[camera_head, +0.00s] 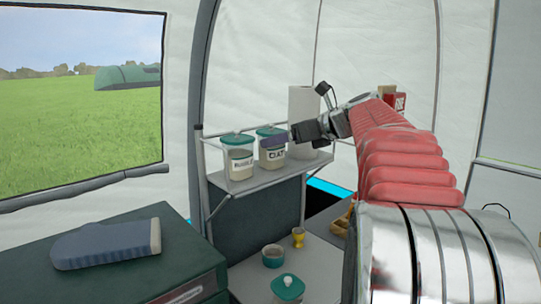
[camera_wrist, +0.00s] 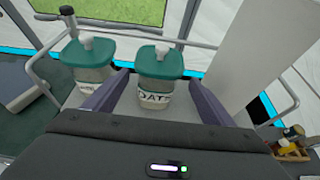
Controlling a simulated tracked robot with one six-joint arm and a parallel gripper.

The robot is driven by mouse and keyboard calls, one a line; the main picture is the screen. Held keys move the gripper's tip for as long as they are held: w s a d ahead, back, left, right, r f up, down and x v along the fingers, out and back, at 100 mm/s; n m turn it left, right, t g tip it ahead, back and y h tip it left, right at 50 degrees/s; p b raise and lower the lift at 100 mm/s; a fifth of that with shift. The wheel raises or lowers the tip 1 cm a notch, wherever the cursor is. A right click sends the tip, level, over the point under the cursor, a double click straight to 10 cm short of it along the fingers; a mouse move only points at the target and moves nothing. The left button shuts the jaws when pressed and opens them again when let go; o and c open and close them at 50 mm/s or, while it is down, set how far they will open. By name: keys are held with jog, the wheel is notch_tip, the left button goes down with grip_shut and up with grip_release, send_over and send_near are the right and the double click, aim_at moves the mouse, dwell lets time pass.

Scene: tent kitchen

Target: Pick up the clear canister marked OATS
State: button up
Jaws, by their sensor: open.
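The clear canister marked OATS (camera_head: 272,157) has a teal lid and stands upright on a raised shelf. In the wrist view the OATS canister (camera_wrist: 157,84) is just ahead, between my two fingers, with its label partly showing. My gripper (camera_head: 277,140) is open at the canister's right side in the head view, and one finger covers part of it. In the wrist view my gripper (camera_wrist: 152,95) has a finger on each side of the canister; I cannot tell whether either touches it. A second teal-lidded canister (camera_head: 238,160) stands close on the left, near my left finger (camera_wrist: 88,62).
A paper towel roll (camera_head: 302,110) stands behind and right of the canister. The shelf (camera_head: 268,180) has a metal rail.

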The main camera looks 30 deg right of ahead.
jog(key=shift+x, duration=2.6)
jog(key=shift+a+r, duration=0.2)
jog(key=shift+c, duration=0.7)
jog(key=c, duration=1.3)
